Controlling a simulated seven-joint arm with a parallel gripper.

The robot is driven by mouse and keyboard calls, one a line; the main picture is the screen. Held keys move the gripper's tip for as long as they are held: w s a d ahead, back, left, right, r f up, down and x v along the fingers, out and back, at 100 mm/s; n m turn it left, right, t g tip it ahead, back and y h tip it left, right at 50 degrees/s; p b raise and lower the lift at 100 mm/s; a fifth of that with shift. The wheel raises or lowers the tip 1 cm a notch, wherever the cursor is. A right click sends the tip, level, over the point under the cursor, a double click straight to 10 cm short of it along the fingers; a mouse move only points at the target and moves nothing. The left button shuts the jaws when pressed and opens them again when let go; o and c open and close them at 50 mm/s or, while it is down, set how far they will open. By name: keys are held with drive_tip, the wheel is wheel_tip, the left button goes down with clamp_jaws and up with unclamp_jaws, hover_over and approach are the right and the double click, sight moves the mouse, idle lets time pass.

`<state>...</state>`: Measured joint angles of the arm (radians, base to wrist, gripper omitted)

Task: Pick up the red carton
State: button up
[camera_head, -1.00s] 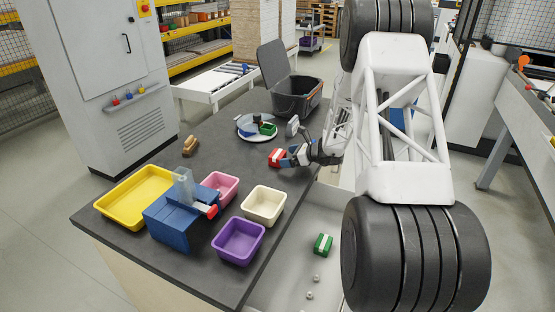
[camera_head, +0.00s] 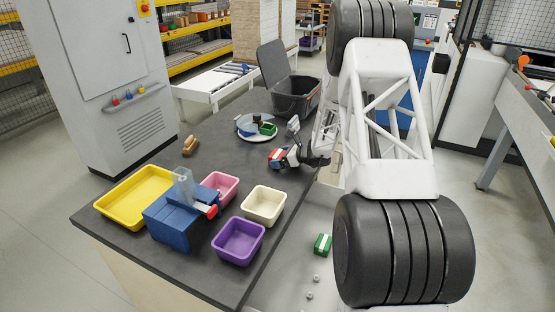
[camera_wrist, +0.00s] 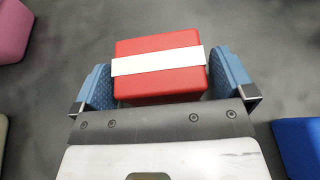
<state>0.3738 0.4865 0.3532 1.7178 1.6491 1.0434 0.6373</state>
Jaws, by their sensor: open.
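The red carton (camera_wrist: 160,84) has a white band across its top. In the wrist view it lies on the dark table between the two blue fingers of my gripper (camera_wrist: 164,82). A finger stands on each side of it, with a narrow gap visible at the right; at the left I cannot tell whether the finger touches it. In the head view the red carton (camera_head: 276,158) sits near the table's right edge, with my gripper (camera_head: 281,158) at it, partly hiding it. The fingers are open.
A white plate (camera_head: 243,133) with blue and green things lies just behind. A dark lidded bin (camera_head: 297,104) stands further back. Cream (camera_head: 264,203), purple (camera_head: 238,241), pink (camera_head: 221,187) and yellow (camera_head: 125,196) trays and a blue device (camera_head: 180,222) stand in front.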

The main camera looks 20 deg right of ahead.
sight(280, 154)
drive_tip(key=c, duration=0.8)
drive_tip(key=shift+c, duration=0.2)
drive_tip(key=shift+r, duration=0.1)
drive_tip(key=shift+r, duration=1.6)
drive_tip(key=s+a, duration=0.1)
drive_tip(key=s, duration=0.4)
drive_tip(key=s+a+r, duration=0.1)
drive_tip(key=s, duration=0.4)
drive_tip(key=s+a, duration=0.1)
drive_tip(key=s, duration=0.4)
drive_tip(key=shift+s+a+r, duration=0.1)
drive_tip(key=shift+s+r, duration=0.2)
drive_tip(key=shift+s, duration=0.05)
